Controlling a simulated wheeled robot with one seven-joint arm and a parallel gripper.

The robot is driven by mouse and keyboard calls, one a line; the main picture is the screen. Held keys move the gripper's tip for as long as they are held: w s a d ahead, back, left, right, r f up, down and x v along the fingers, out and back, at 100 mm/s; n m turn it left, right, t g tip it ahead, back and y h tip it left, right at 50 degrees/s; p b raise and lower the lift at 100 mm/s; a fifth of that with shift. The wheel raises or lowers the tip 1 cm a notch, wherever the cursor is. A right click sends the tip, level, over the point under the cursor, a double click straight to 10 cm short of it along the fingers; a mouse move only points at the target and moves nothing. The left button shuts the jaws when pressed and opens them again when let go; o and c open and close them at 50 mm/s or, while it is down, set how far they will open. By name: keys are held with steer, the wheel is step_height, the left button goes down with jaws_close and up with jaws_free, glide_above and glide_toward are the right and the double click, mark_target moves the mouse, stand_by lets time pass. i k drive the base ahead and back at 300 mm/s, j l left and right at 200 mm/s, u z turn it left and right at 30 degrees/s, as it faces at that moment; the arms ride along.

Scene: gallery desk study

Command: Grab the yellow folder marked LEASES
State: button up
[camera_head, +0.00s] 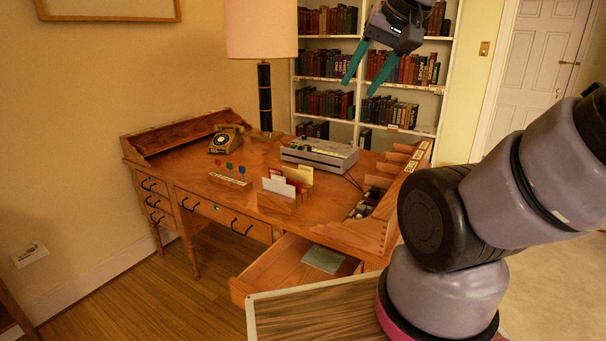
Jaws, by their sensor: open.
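A small wooden rack (276,200) stands near the front right of the wooden desk (196,168). It holds several upright folders or cards: a white one (279,187) in front, a red one (293,185), and a yellow one (300,174) toward the back right. Any writing on them is too small to read, so I cannot confirm the LEASES mark. The lower part of the yellow folder is hidden by the rack and the other folders. My gripper (362,78) is open and empty, high above the desk's back right, in front of the bookshelf and well apart from the rack.
A grey box-like device (320,154) lies behind the rack. A rotary telephone (224,140), a lamp (265,95) and small coloured pins (229,167) stand farther left. A pigeonhole unit (385,205) borders the right. An open drawer (275,272) sticks out in front.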

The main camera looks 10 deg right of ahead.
mark_target(304, 173)
steer(key=k+u, duration=0.15)
steer(key=k, duration=0.5)
steer(key=j+u, duration=0.1)
steer(key=u, duration=0.35)
steer(key=i+j+u, duration=0.1)
steer(key=u, duration=0.35)
steer(key=i+u, duration=0.1)
steer(key=u, duration=0.4)
steer(key=i+j, duration=0.1)
steer(key=i, duration=0.5)
steer(key=i+z, duration=0.1)
steer(key=i, duration=0.5)
steer(key=i+j+z, duration=0.1)
steer(key=i, duration=0.5)
steer(key=i+l+z, duration=0.1)
steer(key=i+z, duration=0.75)
steer(key=i, duration=0.15)
steer(key=i+j+z, duration=0.25)
steer(key=i+z, duration=0.3)
steer(key=z, duration=0.4)
steer(key=i+z, duration=0.15)
steer(key=z, duration=0.3)
steer(key=i+j+z, duration=0.1)
steer(key=z, duration=0.4)
steer(key=j+z, duration=0.2)
steer(key=z, duration=0.25)
steer(key=i, duration=0.05)
